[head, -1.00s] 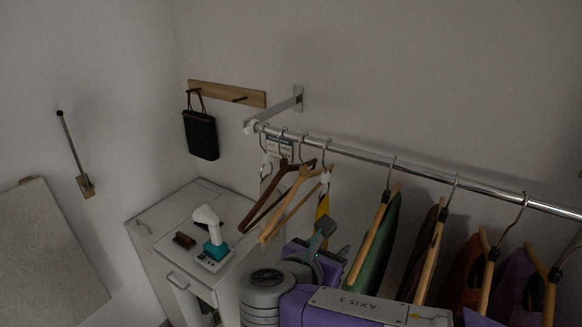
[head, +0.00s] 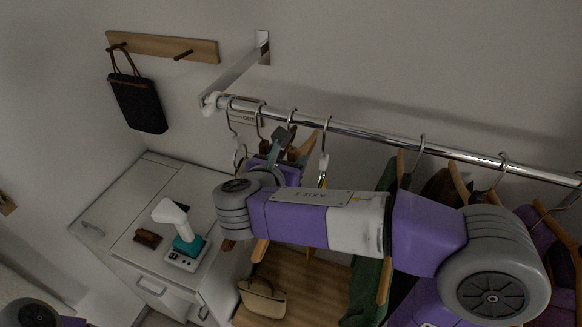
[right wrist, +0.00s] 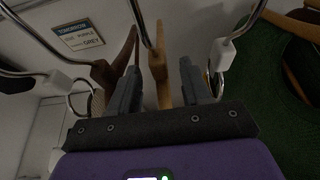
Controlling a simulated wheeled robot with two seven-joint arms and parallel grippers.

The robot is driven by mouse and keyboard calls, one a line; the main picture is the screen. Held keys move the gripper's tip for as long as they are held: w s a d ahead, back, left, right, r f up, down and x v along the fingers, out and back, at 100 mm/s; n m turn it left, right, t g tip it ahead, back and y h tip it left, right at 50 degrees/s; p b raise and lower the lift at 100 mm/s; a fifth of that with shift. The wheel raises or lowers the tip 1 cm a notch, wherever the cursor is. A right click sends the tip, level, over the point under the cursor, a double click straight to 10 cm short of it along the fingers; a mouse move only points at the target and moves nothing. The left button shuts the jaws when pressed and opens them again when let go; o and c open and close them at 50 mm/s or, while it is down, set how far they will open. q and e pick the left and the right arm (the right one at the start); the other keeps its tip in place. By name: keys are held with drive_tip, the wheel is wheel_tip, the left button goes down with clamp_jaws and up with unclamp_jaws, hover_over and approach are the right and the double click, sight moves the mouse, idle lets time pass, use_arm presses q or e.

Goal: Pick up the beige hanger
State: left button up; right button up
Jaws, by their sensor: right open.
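The beige hanger (right wrist: 160,68) hangs by its metal hook from the rail. In the right wrist view its wooden neck stands between the two grey fingers of my right gripper (right wrist: 160,88), which are open and spaced apart around it. In the head view the right gripper (head: 279,142) is at the rail's left part, and my arm hides most of the hanger; a piece of light wood (head: 308,146) shows beside the fingers. A dark brown hanger (right wrist: 116,66) hangs just left of the beige one, close to the left finger. My left gripper is out of view.
The metal rail (head: 372,134) runs rightward with several clothed hangers, including a green garment (head: 366,290). A sign (right wrist: 82,36) is behind the rail. A white cabinet (head: 110,215) at left carries a white-and-teal device (head: 184,240). A black bag (head: 138,103) hangs on a wall rack.

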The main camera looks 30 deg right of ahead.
drive_tip(key=shift+x, duration=0.95)
drive_tip(key=shift+w+d, duration=0.1)
drive_tip(key=shift+w, duration=0.05)
clamp_jaws()
